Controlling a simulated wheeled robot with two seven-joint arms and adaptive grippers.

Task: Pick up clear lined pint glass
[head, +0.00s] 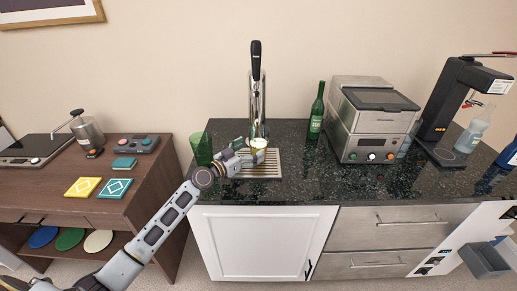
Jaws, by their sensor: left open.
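My left gripper (246,157) reaches in from the left over the drip tray (270,173) on the dark counter. It is open, with its fingers beside a small pale, round-rimmed vessel (259,143) under the tap. This vessel may be the clear lined pint glass, but its lines are too small to make out and the gripper hides its lower part. I cannot tell whether the fingers touch it. A green tumbler (201,148) stands to the left of the gripper, partly behind my arm. My right gripper is not in view.
The beer tap (256,85) rises right behind the tray. A green bottle (317,112), a steel machine (370,118) and a black dispenser (455,105) stand to the right. A lower wooden cabinet (140,178) is at left. The counter's front right is clear.

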